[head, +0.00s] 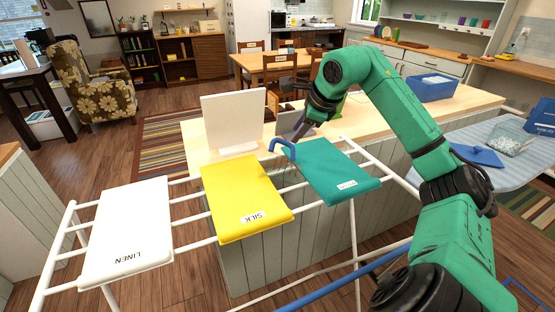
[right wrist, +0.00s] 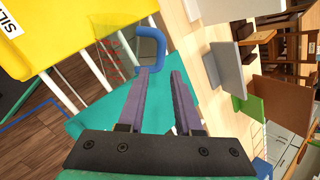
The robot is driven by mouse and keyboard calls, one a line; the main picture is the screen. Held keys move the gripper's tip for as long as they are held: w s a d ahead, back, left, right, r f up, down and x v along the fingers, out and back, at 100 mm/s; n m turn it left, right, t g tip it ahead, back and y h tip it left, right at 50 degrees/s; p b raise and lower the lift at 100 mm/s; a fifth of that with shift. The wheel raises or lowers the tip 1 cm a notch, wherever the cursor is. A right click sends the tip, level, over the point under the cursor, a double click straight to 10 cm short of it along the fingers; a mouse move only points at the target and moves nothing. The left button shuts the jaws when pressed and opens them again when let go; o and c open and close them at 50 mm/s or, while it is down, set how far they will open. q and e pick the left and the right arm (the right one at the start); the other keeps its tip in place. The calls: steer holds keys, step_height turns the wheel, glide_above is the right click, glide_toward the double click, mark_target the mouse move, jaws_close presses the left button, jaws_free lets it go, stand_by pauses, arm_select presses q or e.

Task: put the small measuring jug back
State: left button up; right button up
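The small measuring jug is clear and hard to see. In the right wrist view its see-through body with red marks (right wrist: 112,48) shows left of its blue handle (right wrist: 151,48). In the head view the blue handle (head: 283,147) shows at the near edge of the counter, between the yellow and teal panels. My right gripper (head: 298,134) is close to the handle. In the right wrist view its purple-grey fingers (right wrist: 161,72) stand apart, with the handle at the left fingertip. Whether they touch is unclear. My left gripper is not in view.
A white rack holds a LINEN panel (head: 128,228), a yellow SILK panel (head: 245,195) and a teal panel (head: 338,170). On the wooden counter stand a white upright board (head: 232,120), a grey board (head: 290,122) and a blue crate (head: 432,88). A clear bin (head: 510,138) is at the right.

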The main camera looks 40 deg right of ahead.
mark_target(286, 145)
steer(key=p+x, duration=0.3)
steer(key=x, duration=0.7)
steer(key=shift+w+f, duration=0.25)
steer(key=shift+f, duration=0.05)
steer(key=shift+w+f, duration=0.15)
steer(key=shift+f, duration=0.15)
jaws_close()
steer(key=shift+r, duration=0.1)
stand_by(0.3)
